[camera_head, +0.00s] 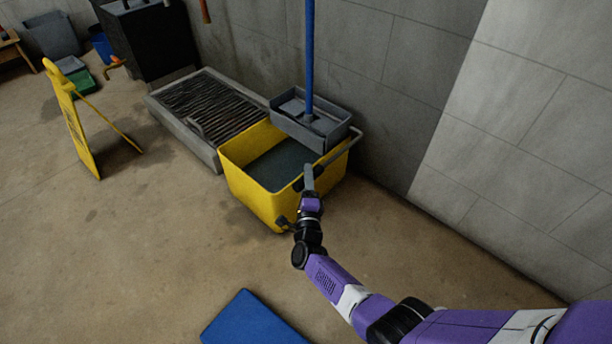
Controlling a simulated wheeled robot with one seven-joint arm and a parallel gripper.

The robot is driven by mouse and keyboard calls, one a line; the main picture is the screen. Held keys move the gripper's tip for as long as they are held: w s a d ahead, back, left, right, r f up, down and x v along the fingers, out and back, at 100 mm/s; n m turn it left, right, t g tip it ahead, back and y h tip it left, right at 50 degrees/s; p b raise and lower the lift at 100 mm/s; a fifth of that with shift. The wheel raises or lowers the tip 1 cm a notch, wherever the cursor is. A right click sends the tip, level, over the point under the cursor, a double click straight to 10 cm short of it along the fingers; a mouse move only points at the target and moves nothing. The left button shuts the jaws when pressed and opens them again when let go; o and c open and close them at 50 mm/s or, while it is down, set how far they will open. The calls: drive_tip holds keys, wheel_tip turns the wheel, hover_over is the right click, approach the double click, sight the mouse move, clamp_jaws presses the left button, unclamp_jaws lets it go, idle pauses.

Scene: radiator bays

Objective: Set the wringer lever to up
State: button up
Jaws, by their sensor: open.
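The yellow mop bucket (246,182) stands on the floor against the wall, with dark water inside. A grey wringer (294,122) sits on its back rim. The wringer lever (342,148) is a grey bar from the wringer's right side, slanting down toward the front of the bucket with a dark end. My gripper (309,176) is open at the lower part of the lever and overlaps it in the picture. I cannot tell whether it touches the lever, and it hides part of it.
A blue mop handle (309,50) rises from the wringer. A grated floor drain (160,99) lies left of the bucket. A yellow floor sign (72,120) stands farther left. A blue mat (252,322) lies in front. The floor between is clear.

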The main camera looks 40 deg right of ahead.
drive_tip(key=shift+x, duration=1.05)
clamp_jaws()
idle(0.7)
